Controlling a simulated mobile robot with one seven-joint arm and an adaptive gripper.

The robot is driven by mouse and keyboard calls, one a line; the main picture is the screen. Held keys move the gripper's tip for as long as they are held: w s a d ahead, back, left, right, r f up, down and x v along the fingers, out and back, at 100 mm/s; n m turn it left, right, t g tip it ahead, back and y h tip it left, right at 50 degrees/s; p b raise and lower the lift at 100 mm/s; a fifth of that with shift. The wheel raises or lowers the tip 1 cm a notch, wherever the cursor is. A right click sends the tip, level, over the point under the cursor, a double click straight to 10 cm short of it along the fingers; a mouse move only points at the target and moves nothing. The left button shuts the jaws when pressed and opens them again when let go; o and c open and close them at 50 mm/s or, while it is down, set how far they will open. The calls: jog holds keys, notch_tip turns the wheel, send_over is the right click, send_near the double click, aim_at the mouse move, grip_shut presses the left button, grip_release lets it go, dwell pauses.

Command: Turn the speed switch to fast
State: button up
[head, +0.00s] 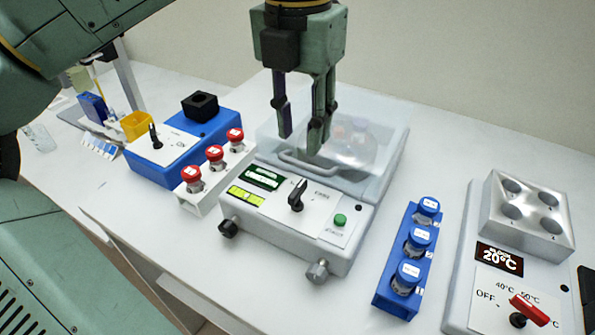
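Two black rotary knobs could be the speed switch, and their labels are too small to read. One black knob (297,195) stands on the pale front panel of the grey machine (275,232) with a clear lid, pointing up and slightly right. The other black knob (155,136) is on the white plate of the blue device (150,170) at left, standing roughly upright. My gripper (300,138) points down, with its two dark fingers apart and nothing between them. In the picture it is just above the lid's handle and above the grey machine's knob; its exact height is unclear.
Red-capped vials (215,153) stand in a white rack between the two devices. Blue-capped vials (419,237) stand in a blue rack at right. A heating block (528,215) with a red knob (529,309) is at far right. A green button (340,220) sits beside the grey machine's knob.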

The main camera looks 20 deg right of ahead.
aim_at(298, 188)
jog(key=f+p, duration=0.1)
jog(key=f, duration=0.4)
jog(key=f+p, duration=0.1)
jog(key=f, duration=0.5)
jog(key=shift+w+a, duration=0.15)
jog(key=shift+a, duration=0.05)
jog(key=shift+r, duration=0.1)
jog(key=shift+c, duration=0.4)
grip_shut()
